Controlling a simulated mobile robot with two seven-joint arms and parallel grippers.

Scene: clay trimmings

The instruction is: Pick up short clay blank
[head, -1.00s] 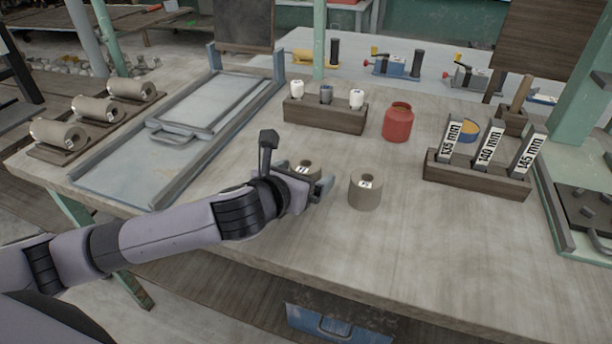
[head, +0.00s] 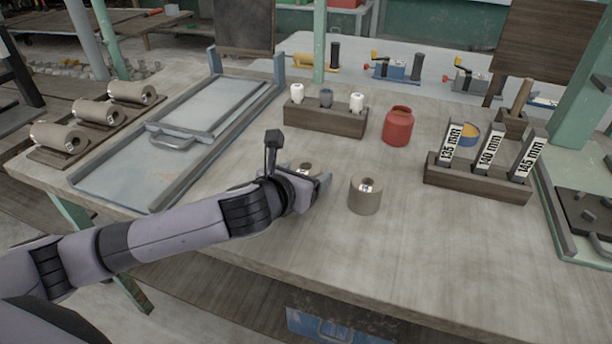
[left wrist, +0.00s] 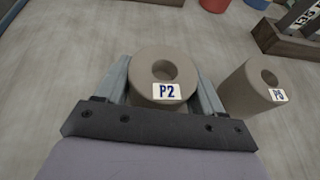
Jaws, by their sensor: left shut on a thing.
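A grey-brown cylindrical clay blank (left wrist: 148,62) with a hole in its top and a "P2" label is between the fingers of my left gripper (left wrist: 163,82). The fingers press on its two sides, so the gripper is shut on it. In the head view its top (head: 306,167) shows behind my left gripper (head: 308,183); its lower part is hidden, and I cannot tell whether it touches the table. My right gripper is not in view.
A red jar (head: 397,127) and a wooden rack with small bottles (head: 325,117) stand behind. A wooden holder (head: 478,180) with millimetre-marked strips is at the right. A blue-grey slab frame (head: 165,185) lies at the left. The table front right is clear.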

